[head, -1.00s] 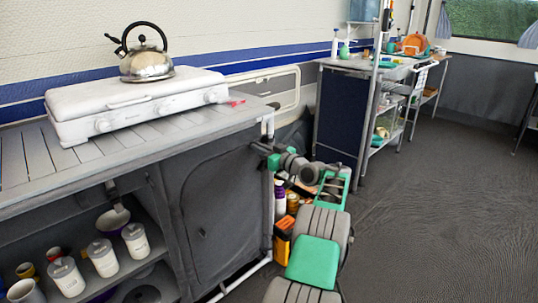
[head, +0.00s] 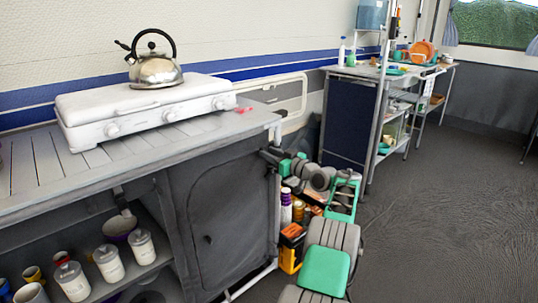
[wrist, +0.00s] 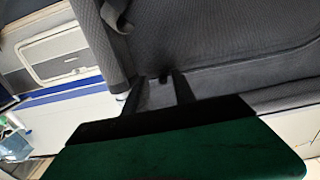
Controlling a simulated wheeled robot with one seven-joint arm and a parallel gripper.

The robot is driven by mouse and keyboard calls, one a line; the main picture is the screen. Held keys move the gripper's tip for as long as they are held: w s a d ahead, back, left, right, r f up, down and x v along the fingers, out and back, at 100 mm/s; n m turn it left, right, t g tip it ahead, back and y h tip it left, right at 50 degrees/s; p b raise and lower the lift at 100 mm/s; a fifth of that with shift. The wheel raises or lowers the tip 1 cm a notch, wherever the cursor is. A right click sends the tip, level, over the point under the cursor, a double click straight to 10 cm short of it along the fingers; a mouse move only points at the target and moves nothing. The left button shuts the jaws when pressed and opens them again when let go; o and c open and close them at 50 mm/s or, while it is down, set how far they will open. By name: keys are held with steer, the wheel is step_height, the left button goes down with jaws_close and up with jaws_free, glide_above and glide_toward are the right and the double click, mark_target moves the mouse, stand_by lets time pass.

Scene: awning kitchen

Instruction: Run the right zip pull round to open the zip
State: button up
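The grey fabric cabinet door (head: 236,215) is closed under the counter, with a zip seam round its edge. A small dark tab (head: 208,238) shows low on its left part. My gripper (head: 266,155) is at the door's upper right corner. In the wrist view my gripper's two dark fingers (wrist: 160,78) stand apart, facing grey fabric (wrist: 230,45). A small dark piece, seemingly the right zip pull (wrist: 163,76), shows between the fingertips; I cannot tell whether they touch it.
A white stove (head: 145,112) with a kettle (head: 155,70) stands on the slatted counter (head: 40,165). Open shelves with white canisters (head: 108,262) are left of the door. Bottles (head: 286,205) stand beside the cabinet under my arm. The floor (head: 440,220) at right is clear.

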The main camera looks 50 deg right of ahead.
steer(key=shift+s, duration=0.15)
steer(key=s+p, duration=0.2)
steer(key=s, duration=0.5)
steer(key=shift+s+a, duration=0.25)
steer(key=shift+s, duration=0.05)
